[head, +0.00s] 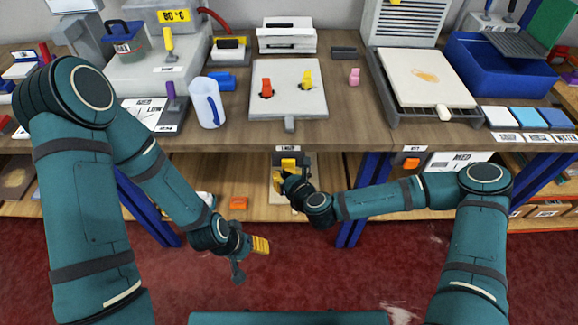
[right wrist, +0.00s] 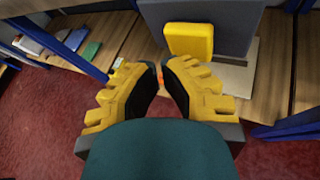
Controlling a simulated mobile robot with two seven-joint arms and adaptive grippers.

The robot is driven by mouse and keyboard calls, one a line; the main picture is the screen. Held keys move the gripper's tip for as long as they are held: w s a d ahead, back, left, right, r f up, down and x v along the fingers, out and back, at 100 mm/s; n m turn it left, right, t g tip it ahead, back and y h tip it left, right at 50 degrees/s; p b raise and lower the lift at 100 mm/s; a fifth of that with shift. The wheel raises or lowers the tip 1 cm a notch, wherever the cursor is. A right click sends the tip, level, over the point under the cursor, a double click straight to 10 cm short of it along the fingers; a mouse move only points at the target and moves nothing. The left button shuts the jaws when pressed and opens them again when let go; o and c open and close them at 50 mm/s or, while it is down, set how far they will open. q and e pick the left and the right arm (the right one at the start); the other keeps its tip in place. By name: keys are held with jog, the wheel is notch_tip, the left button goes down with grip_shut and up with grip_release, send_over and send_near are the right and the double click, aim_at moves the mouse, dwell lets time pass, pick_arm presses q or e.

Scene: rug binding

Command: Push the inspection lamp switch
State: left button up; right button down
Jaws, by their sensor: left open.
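The lamp switch is a yellow button (head: 290,163) on a grey box under the table's front edge, below a small label reading LAMP (head: 287,148). In the right wrist view the yellow button (right wrist: 188,40) stands out from the grey box (right wrist: 235,25), just beyond and right of the fingertips. My right gripper (head: 279,181) is in front of the box, just below the button. In the right wrist view its fingertips (right wrist: 161,70) nearly meet, with nothing held. Contact with the button cannot be made out. My left gripper (head: 250,257) is open and empty, low over the floor.
An orange button (head: 411,163) sits under the table edge to the right. An orange block (head: 239,203) lies on the lower shelf. Blue posts (head: 367,190) stand below the table. The tabletop (head: 345,125) above holds a white board (head: 288,90) and a white jug (head: 206,102).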

jog(key=shift+w, duration=0.55)
dwell(0.5)
jog(key=shift+s, duration=1)
jog(key=s, duration=0.6)
jog(key=shift+p, duration=0.35)
